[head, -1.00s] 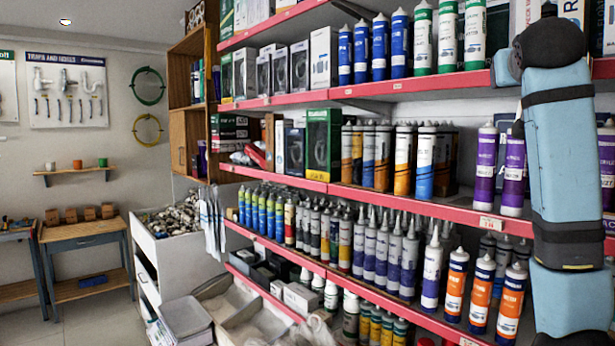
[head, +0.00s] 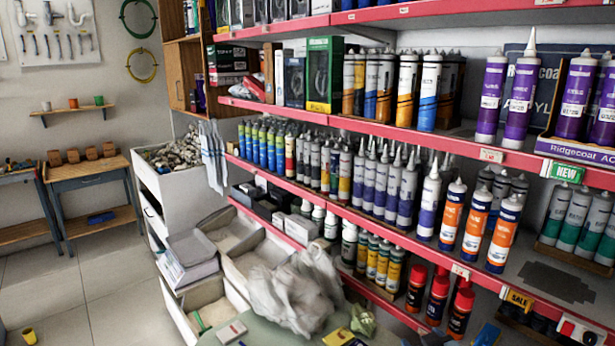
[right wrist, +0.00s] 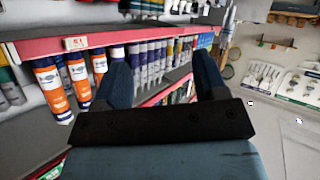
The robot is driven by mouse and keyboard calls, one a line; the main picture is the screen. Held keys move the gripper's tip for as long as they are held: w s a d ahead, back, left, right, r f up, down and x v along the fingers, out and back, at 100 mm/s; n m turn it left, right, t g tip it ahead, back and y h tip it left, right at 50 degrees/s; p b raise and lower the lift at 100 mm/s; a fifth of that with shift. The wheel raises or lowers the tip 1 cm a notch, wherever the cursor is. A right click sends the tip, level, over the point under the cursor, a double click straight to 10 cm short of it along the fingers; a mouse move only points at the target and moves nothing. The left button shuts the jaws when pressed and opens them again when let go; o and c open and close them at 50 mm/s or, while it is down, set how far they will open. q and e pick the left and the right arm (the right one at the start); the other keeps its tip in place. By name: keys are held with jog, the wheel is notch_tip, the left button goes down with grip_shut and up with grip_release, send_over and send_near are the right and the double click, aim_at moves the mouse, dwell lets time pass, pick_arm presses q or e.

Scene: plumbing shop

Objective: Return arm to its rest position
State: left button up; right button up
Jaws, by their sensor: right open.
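My right gripper (right wrist: 161,68) shows in the right wrist view with its two dark blue fingers wide apart. Nothing is between the fingers. Behind them is a shelf with a red edge and rows of cartridges, and I see no contact with it. Neither of my arms shows clearly in the head view, and my left gripper is in no view.
Shelves with red edges (head: 335,207) fill the right side, packed with cartridges such as orange-and-white ones (head: 476,221). A white plastic bag (head: 290,292) lies low in front. A wooden workbench (head: 95,181) stands at the left wall. The tiled floor (head: 90,270) at left looks mostly clear.

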jog(key=s+a+f+g+y, duration=0.1)
jog(key=s+a+f, duration=0.2)
jog(key=s+f, duration=0.9)
jog(key=s, duration=0.3)
jog(key=shift+f+g+y, duration=0.3)
jog(key=shift+f, duration=0.05)
jog(key=shift+g+y, duration=0.4)
jog(key=shift+y, duration=0.2)
jog(key=s+f, duration=0.1)
jog(key=s, duration=0.3)
jog(key=s+a+f, duration=0.1)
jog(key=s+f, duration=0.1)
jog(key=s, duration=0.3)
jog(key=s+a+f, duration=0.1)
jog(key=s+f, duration=0.1)
jog(key=s, duration=0.2)
jog(key=shift+s+a+f, duration=0.1)
jog(key=shift+s+f, duration=0.1)
jog(key=shift+s, duration=0.2)
jog(key=shift+c, duration=0.3)
